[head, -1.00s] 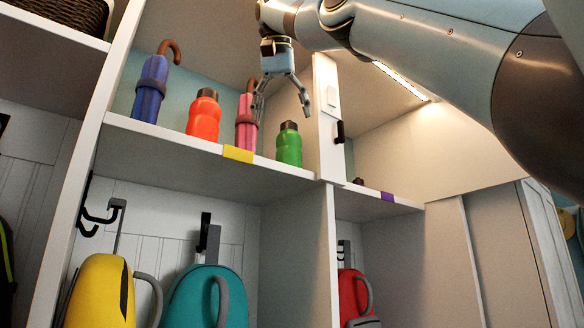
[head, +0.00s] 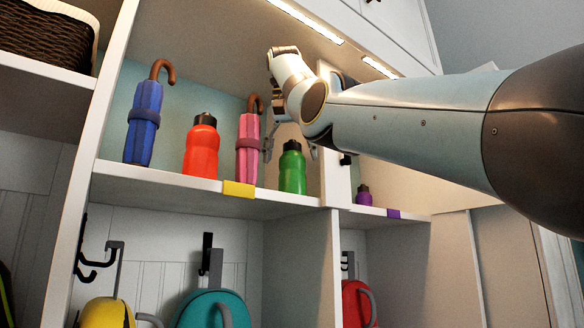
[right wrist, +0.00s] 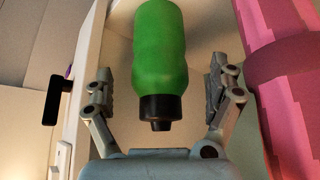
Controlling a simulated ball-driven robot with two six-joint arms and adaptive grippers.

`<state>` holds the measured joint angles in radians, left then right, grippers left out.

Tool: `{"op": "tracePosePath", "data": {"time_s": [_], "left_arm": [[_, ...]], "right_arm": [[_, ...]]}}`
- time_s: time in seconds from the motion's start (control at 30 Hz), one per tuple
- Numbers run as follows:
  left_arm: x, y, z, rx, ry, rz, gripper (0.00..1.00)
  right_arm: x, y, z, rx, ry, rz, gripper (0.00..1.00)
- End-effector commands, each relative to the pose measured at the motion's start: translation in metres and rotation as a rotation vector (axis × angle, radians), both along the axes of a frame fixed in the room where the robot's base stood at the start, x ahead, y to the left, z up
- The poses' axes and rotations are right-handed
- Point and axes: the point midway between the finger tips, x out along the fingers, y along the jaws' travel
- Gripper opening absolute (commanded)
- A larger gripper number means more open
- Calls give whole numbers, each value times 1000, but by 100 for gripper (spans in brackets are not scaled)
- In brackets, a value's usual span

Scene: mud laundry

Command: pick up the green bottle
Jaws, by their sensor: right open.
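The green bottle (head: 292,170) with a black cap stands upright on the upper shelf, at the right end of its compartment. My right gripper (head: 290,150) reaches in from the right at the height of the bottle's cap, with fingers to either side of it. In the right wrist view the green bottle (right wrist: 160,50) lies between the two open fingers of my right gripper (right wrist: 160,92), with a gap on both sides. The cap points toward the palm. My left gripper is not in view.
A pink umbrella (head: 248,150) stands close left of the bottle, then an orange bottle (head: 201,150) and a blue umbrella (head: 144,125). A white divider (head: 336,180) is close on the right, with a purple bottle (head: 363,196) beyond it. Backpacks hang below.

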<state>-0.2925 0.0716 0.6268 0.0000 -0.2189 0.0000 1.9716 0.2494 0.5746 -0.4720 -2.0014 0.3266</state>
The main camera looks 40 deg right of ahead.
Motion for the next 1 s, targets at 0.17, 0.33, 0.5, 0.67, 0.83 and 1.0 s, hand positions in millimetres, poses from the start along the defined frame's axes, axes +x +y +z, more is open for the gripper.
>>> {"op": "tracePosePath", "data": {"time_s": [0.17,0.33,0.5,0.67,0.83,1.0], "left_arm": [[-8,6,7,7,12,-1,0],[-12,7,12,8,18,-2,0],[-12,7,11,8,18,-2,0],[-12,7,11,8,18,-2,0],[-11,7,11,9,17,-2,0],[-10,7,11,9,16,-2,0]], "right_arm": [[11,-14,-27,0,5,-2,90],[15,-18,-38,0,3,0,90],[15,-18,-39,1,2,0,90],[15,-18,-39,1,2,0,76],[15,-18,-39,1,2,0,53],[15,-18,-39,1,2,0,31]]}}
